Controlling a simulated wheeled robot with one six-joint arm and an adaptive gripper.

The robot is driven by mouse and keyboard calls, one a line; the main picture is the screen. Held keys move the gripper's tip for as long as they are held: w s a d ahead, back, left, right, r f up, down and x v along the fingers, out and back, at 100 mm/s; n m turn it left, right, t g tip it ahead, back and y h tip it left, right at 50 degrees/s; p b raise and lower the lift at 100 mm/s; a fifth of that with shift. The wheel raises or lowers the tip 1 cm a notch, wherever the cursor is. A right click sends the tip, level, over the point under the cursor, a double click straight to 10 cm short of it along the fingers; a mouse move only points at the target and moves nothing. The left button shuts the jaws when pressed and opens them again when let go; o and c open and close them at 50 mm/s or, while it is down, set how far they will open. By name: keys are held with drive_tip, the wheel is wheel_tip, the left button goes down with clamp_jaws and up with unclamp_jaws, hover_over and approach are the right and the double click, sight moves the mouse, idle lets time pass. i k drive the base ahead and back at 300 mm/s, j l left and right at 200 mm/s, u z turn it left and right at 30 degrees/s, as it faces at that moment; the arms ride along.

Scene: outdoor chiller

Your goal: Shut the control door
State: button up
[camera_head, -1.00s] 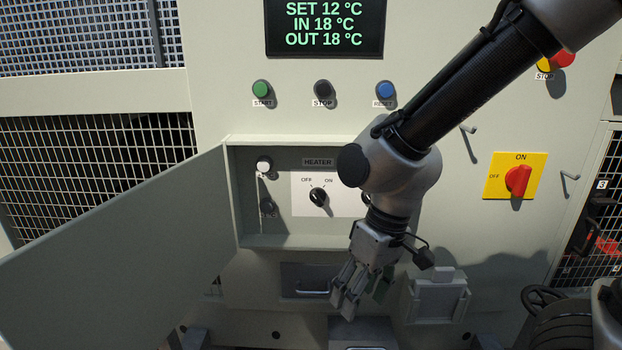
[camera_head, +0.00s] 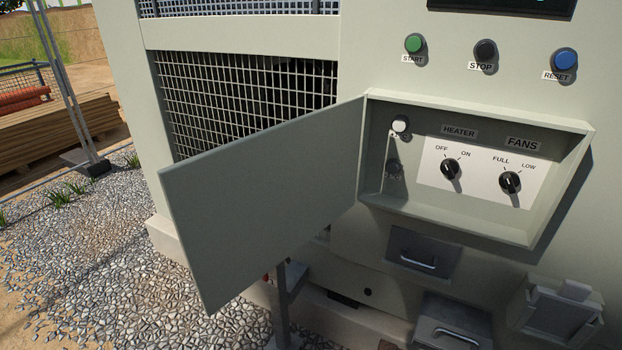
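The control door (camera_head: 265,205) is a flat grey-green panel hinged at the left edge of a shallow recess. It stands wide open and swings out toward the left and toward me. The recess (camera_head: 398,200) is uncovered and shows a HEATER knob (camera_head: 450,168), a FANS knob (camera_head: 510,182) and a white-topped lever or fitting (camera_head: 401,124) at its left. My gripper and arm are out of this view, so I cannot see where they are relative to the door.
Green (camera_head: 413,43), black (camera_head: 485,50) and blue (camera_head: 564,61) buttons sit above the recess. A drawer with a handle (camera_head: 424,255) and a grey box (camera_head: 556,312) are below. Gravel (camera_head: 105,255) lies open at left, with a fence post (camera_head: 72,90) and stacked planks (camera_head: 50,135) beyond.

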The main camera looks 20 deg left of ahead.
sight(238, 209)
drive_tip(key=u, duration=1.7)
drive_tip(key=i+j+u, duration=0.1)
drive_tip(key=u, duration=0.3)
drive_tip(key=i+j+u, duration=0.1)
drive_tip(key=u, duration=0.3)
drive_tip(key=i+j+u, duration=0.15)
drive_tip(key=u, duration=0.25)
drive_tip(key=i+u, duration=0.1)
drive_tip(key=u, duration=0.3)
drive_tip(key=i+z, duration=0.2)
drive_tip(key=i, duration=0.35)
drive_tip(key=i+z, duration=0.15)
drive_tip(key=i, duration=0.4)
drive_tip(key=i+j+z, duration=0.2)
drive_tip(key=i, duration=0.35)
drive_tip(key=i+j+z, duration=0.2)
drive_tip(key=i, duration=0.3)
drive_tip(key=i+l+z, duration=0.1)
drive_tip(key=i+z, duration=0.25)
drive_tip(key=i, duration=0.15)
drive_tip(key=i+z, duration=0.4)
drive_tip(key=i+j+z, duration=0.35)
drive_tip(key=i, duration=0.15)
drive_tip(key=z, duration=3.55)
drive_tip(key=k+j+u, duration=0.15)
drive_tip(key=k, duration=0.1)
